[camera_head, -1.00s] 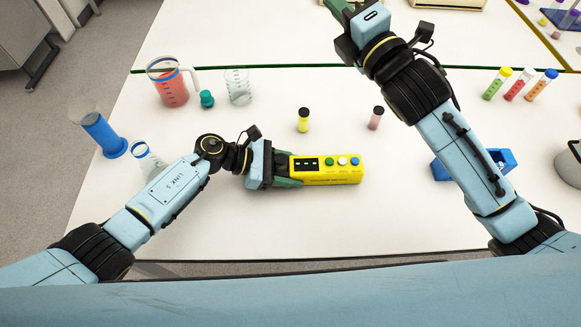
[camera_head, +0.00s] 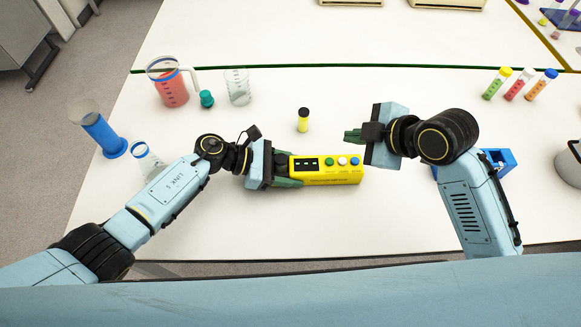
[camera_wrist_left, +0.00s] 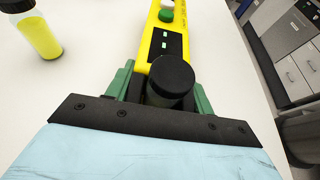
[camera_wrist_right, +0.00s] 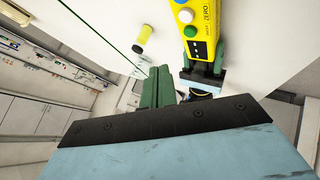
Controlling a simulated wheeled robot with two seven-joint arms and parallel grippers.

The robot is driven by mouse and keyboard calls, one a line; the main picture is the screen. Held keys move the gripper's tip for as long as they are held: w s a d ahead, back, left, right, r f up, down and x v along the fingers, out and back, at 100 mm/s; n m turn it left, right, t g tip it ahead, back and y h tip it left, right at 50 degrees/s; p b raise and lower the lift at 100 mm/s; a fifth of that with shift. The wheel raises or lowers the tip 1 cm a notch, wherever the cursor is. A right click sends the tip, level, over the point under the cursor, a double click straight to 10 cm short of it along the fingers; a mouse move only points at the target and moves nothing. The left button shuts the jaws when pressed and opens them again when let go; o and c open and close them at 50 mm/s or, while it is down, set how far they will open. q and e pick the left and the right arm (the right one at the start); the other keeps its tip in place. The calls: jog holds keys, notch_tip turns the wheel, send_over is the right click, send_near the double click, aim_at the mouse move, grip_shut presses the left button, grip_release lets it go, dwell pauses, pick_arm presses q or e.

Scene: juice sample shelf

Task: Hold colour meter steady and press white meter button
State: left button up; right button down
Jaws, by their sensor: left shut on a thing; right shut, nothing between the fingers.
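The yellow colour meter (camera_head: 325,177) lies on the white table in the head view. Its top has a dark display (camera_head: 305,163) and green, white (camera_head: 342,161) and blue buttons in a row. My left gripper (camera_head: 290,170) is shut on the meter's left end; the left wrist view shows the meter (camera_wrist_left: 168,40) between its fingers. My right gripper (camera_head: 352,135) is shut and empty, above and just beyond the meter's right end, pointing left. In the right wrist view its closed fingers (camera_wrist_right: 158,88) are beside the meter (camera_wrist_right: 200,35), apart from it; the white button (camera_wrist_right: 186,15) shows.
A yellow sample vial (camera_head: 303,120) stands behind the meter. A red-filled jug (camera_head: 172,90), a beaker (camera_head: 238,88) and a blue-based cylinder (camera_head: 98,132) stand at the left. A blue rack (camera_head: 500,160) is partly behind my right arm. The table in front of the meter is clear.

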aim_at(346, 165)
jog(key=shift+f, duration=3.15)
jog(key=shift+f, duration=0.15)
jog(key=shift+f, duration=0.3)
jog(key=shift+r, duration=0.45)
notch_tip(346, 165, up, 6)
dwell(0.5)
dwell(1.2)
